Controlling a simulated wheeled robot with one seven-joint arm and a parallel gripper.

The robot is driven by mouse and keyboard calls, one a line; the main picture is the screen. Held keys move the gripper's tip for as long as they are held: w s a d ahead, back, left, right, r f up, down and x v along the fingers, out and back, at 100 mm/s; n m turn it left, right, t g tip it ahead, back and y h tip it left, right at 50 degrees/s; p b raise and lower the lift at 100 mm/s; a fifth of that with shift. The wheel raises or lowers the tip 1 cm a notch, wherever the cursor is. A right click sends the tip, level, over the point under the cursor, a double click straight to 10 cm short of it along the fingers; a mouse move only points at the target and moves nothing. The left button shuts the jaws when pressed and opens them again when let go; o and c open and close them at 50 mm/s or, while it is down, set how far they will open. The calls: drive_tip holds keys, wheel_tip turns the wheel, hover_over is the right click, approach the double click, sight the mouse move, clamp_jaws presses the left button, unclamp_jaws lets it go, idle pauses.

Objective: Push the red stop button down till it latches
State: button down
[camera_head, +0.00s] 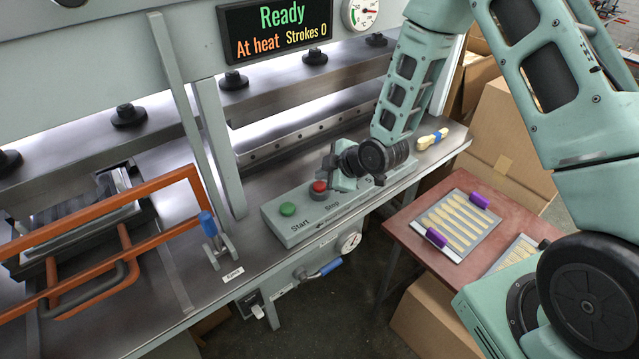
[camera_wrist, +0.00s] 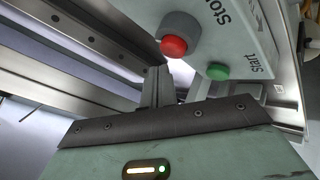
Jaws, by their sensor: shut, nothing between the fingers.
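The red stop button (camera_head: 319,186) sits in a dark collar on the pale green control box (camera_head: 290,233), beside the word Stop. In the wrist view the red button (camera_wrist: 173,46) is a round cap standing out from its grey collar. The green start button (camera_head: 287,209) is to its left, and also shows in the wrist view (camera_wrist: 217,71). My gripper (camera_head: 328,172) is shut and empty, close by the red button. In the wrist view its fingertips (camera_wrist: 158,78) appear just below the red cap. I cannot tell whether they touch it.
The press display (camera_head: 275,30) reads Ready, At heat, Strokes 0. An orange guard frame (camera_head: 110,215) and a blue-handled clamp (camera_head: 210,226) stand left of the control box. A red-brown table (camera_head: 408,226) bears a spoon tray (camera_head: 440,243).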

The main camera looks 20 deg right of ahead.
sight(323, 186)
drive_tip(key=shift+f, duration=0.2)
drive_tip(key=shift+f+b, duration=0.25)
drive_tip(key=shift+b, duration=0.35)
drive_tip(key=shift+f+b, duration=0.6)
idle(0.6)
drive_tip(key=shift+r, duration=0.1)
drive_tip(key=shift+r+p, duration=0.6)
drive_tip(key=shift+r, duration=0.35)
drive_tip(key=shift+r+p, duration=1.5)
drive_tip(key=shift+r, duration=1)
